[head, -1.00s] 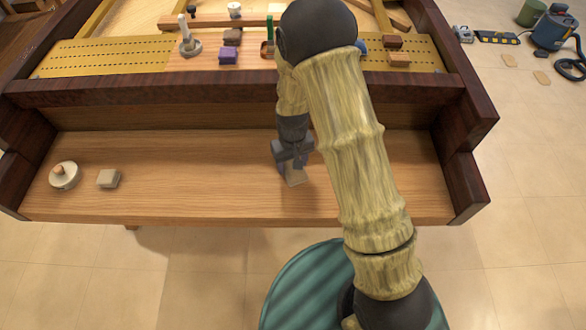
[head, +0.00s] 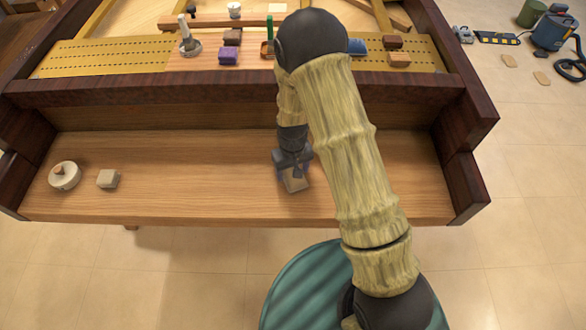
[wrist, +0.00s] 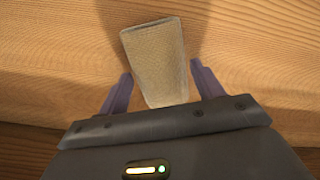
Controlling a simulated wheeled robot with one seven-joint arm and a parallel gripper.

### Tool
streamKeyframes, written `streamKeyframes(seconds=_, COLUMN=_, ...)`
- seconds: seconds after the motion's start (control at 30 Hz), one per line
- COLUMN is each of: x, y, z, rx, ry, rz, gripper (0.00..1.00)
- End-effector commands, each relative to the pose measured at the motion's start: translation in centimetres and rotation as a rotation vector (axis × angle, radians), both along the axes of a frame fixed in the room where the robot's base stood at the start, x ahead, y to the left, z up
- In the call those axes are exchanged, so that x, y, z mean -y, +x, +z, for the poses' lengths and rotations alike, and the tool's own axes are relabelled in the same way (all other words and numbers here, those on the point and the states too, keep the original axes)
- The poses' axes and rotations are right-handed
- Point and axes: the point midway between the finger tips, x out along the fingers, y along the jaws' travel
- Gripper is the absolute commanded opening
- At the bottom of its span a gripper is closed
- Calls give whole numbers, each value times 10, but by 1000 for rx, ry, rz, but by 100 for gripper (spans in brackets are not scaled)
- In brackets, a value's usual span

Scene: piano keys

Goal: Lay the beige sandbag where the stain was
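A beige, woven-looking sandbag (wrist: 155,55) lies on the wooden ledge under my gripper. In the head view its front part (head: 295,184) shows just below the gripper, right of the ledge's middle. My gripper (wrist: 161,68) points down at the sandbag, with one purple-grey finger on each side of it. Narrow gaps show between the fingers and the bag's sides, so the gripper looks open around it. In the head view my gripper (head: 293,165) hides the bag's back part. I see no stain on the visible part of the ledge.
A round cream container with a knob (head: 64,176) and a small beige block (head: 108,179) sit at the ledge's left. The ledge (head: 210,180) between them and my gripper is clear. Dark wood walls bound it. Blocks, including a purple one (head: 228,57), stand on the surface behind.

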Motion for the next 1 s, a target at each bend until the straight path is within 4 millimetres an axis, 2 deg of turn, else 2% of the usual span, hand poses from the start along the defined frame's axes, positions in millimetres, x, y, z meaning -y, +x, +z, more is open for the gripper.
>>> streamKeyframes(seconds=0.3, x=0, y=0, z=1, rx=0, ry=0, rz=0, gripper=77)
streamKeyframes(seconds=0.47, x=0, y=0, z=8, rx=2, ry=1, rz=0, gripper=77)
streamKeyframes(seconds=0.63, x=0, y=1, z=31, rx=3, ry=0, rz=1, gripper=77)
streamKeyframes(seconds=1.0, x=0, y=1, z=102, rx=4, ry=1, rz=1, gripper=77)
